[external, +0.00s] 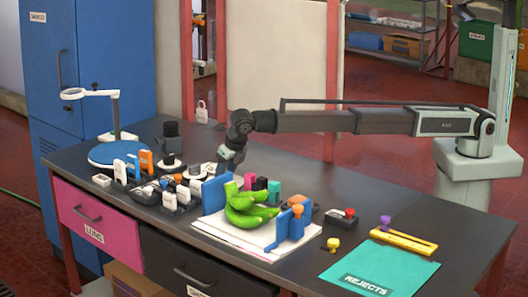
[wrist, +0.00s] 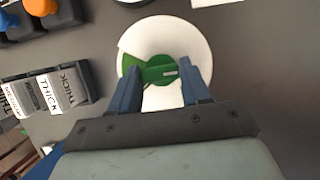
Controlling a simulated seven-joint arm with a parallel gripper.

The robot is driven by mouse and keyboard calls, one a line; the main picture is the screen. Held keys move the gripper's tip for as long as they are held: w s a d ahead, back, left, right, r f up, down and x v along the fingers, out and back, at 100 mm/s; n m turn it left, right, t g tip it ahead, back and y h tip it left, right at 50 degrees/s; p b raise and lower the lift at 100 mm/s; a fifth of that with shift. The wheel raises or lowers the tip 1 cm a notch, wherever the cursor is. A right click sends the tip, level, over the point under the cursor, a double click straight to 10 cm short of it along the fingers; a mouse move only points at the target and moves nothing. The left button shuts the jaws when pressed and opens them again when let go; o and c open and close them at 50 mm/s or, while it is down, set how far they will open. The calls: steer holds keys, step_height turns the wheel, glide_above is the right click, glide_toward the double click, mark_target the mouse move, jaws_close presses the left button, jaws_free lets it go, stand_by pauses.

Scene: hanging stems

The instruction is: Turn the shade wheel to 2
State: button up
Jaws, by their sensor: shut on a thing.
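The shade wheel, a round white disc (wrist: 189,38), lies below my gripper in the wrist view. A green grip piece (wrist: 150,72) with a small pale mark crosses its middle, and a green wedge shows at its left. My gripper (wrist: 162,84) is shut on the green piece, with one blue-grey finger on each side. No number can be read on the wheel. In the external view my gripper (external: 227,160) points down at the table behind the blue upright plate, and the wheel is small and partly hidden there.
Green bananas (external: 245,208) lie on a white board between blue uprights, close in front of my gripper. A black tray with "THICK" labelled blocks (wrist: 62,90) is left of the wheel. A blue round stand (external: 115,153) is farther left. A teal REJECTS mat (external: 385,265) lies at right.

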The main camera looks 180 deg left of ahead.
steer(key=shift+m, duration=0.3)
steer(key=m, duration=0.1)
steer(key=m+y, duration=0.1)
steer(key=shift+w+d+m+g, duration=0.1)
steer(key=shift+d+m+g, duration=0.1)
steer(key=shift+m+g, duration=0.1)
steer(key=m, duration=0.2)
steer(key=m+y, duration=0.1)
steer(key=m, duration=0.1)
steer(key=shift+d+g+y, duration=0.15)
steer(key=shift+g+y, duration=0.15)
steer(key=shift+g, duration=0.1)
steer(key=m+y, duration=0.1)
steer(key=m, duration=0.2)
steer(key=m+y, duration=0.1)
steer(key=m, duration=0.2)
steer(key=shift+m+t, duration=0.3)
steer(key=shift+m, duration=0.1)
steer(key=shift+y, duration=0.3)
steer(key=o, duration=1.1)
steer(key=shift+c, duration=0.2)
steer(key=shift+r, duration=0.1)
